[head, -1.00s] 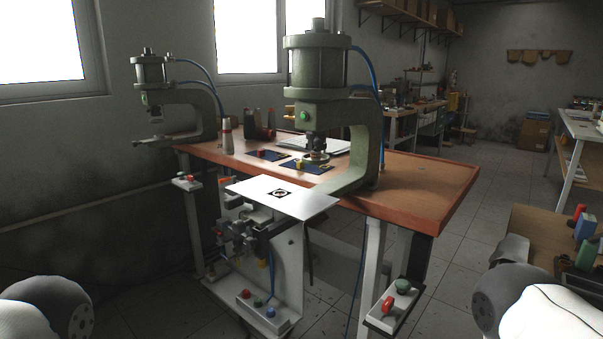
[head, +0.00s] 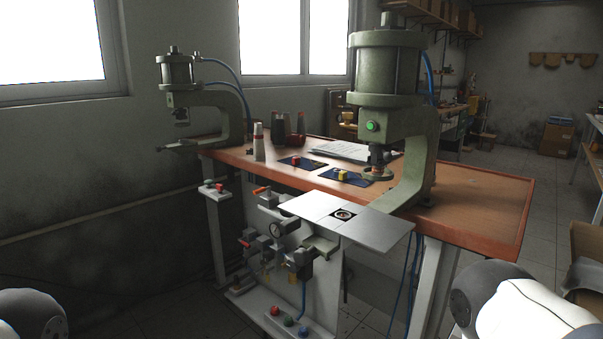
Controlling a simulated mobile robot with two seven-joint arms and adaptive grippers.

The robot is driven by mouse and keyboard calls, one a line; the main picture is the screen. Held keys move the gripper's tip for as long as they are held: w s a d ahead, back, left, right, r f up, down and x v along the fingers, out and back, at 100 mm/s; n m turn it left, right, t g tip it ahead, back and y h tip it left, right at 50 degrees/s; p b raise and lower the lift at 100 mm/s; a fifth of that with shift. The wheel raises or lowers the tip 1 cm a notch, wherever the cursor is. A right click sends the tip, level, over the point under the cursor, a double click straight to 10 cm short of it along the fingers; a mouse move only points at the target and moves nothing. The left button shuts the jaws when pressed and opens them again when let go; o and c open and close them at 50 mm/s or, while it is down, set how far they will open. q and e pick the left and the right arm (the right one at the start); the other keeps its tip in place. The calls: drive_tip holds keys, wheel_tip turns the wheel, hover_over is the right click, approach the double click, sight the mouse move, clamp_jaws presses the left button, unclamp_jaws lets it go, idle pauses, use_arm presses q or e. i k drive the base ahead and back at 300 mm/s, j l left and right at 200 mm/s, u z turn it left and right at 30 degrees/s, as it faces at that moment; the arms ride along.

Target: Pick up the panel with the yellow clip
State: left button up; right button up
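A dark blue panel with a yellow clip (head: 342,175) lies flat on the orange-brown table, left of the large green press. A second dark blue panel with a red clip (head: 295,161) lies just to its left and a little farther back. Neither gripper shows in the head view. Only pale rounded parts of my arms show at the bottom left and bottom right corners, well apart from the panels.
The large green press (head: 387,108) stands right of the panels, with a pale plate (head: 318,206) jutting out at the table's front. A smaller press (head: 180,85) stands at left. Spools (head: 277,128) and papers (head: 340,150) lie behind the panels. Bare tabletop (head: 475,205) is at right.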

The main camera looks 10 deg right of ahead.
sight(353, 178)
drive_tip(key=i+j+u, duration=0.75)
drive_tip(key=i+u, duration=0.4)
drive_tip(key=i, duration=0.15)
drive_tip(key=i+z, duration=0.3)
drive_tip(key=z, duration=0.15)
drive_tip(key=i+z, duration=0.3)
drive_tip(key=z, duration=0.2)
drive_tip(key=i+j+z, duration=0.2)
drive_tip(key=z, duration=0.25)
drive_tip(key=i+j+z, duration=0.3)
drive_tip(key=z, duration=0.2)
